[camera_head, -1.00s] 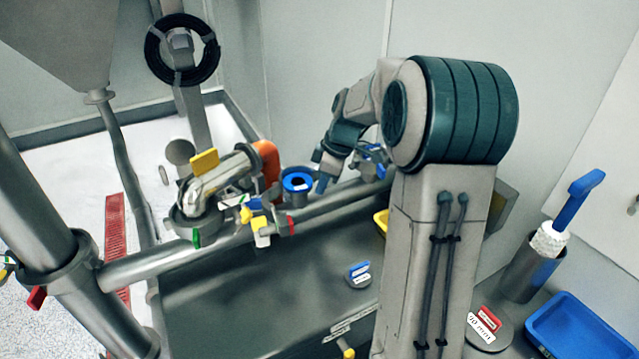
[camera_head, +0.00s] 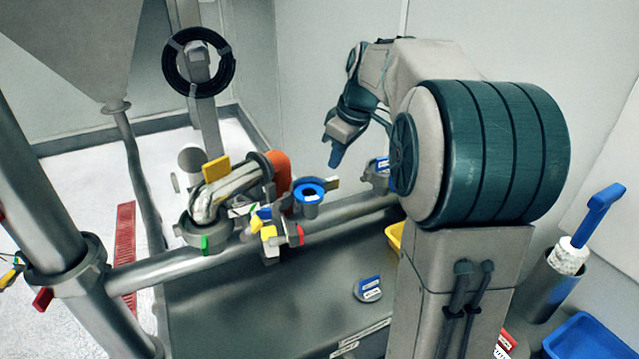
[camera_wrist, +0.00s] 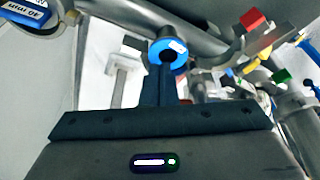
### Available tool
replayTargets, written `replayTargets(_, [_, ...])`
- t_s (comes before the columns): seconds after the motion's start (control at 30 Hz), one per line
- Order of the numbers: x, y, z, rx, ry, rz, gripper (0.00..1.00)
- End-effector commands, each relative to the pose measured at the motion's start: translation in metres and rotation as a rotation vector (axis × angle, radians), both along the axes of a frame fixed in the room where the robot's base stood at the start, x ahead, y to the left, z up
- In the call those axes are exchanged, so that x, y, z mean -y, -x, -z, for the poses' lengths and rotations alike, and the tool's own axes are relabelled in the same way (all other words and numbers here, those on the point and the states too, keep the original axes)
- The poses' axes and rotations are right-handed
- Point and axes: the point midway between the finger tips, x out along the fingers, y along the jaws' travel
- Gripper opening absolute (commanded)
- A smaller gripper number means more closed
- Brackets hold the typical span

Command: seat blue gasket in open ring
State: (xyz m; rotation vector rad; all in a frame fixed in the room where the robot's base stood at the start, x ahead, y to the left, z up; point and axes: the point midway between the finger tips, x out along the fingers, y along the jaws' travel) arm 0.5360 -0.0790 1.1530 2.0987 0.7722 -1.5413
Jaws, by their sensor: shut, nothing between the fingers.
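The blue gasket (camera_head: 309,189) is a blue ring with a dark centre, on top of a short upright grey fitting beside the pipework. My gripper (camera_head: 335,158) is shut and empty, above and to the right of the gasket in the head view. In the wrist view my gripper (camera_wrist: 160,75) overlaps the gasket's lower edge, but looks apart from it.
A blue-labelled disc (camera_head: 369,290) lies on the dark surface. A yellow bin (camera_head: 394,236), brush (camera_head: 590,225) and blue tray (camera_head: 590,340) are at the right.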

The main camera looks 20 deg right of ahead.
Motion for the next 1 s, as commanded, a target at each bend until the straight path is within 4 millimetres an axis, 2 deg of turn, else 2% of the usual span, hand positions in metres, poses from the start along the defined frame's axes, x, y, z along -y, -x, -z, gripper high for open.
replayTargets(0.03, [-0.010,-0.002,-0.002,0.008,-0.004,0.038,0.00])
replayTargets(0.1, [-0.019,-0.004,-0.005,0.015,-0.013,0.098,0.00])
replayTargets(0.33, [-0.030,-0.007,-0.004,0.023,-0.030,0.181,0.00])
replayTargets(0.47, [-0.033,-0.012,0.013,0.019,-0.030,0.182,0.00])
replayTargets(0.73, [-0.041,-0.026,0.060,0.019,-0.030,0.180,0.00])
replayTargets(1.0, [-0.045,-0.033,0.083,0.023,-0.030,0.179,0.00])
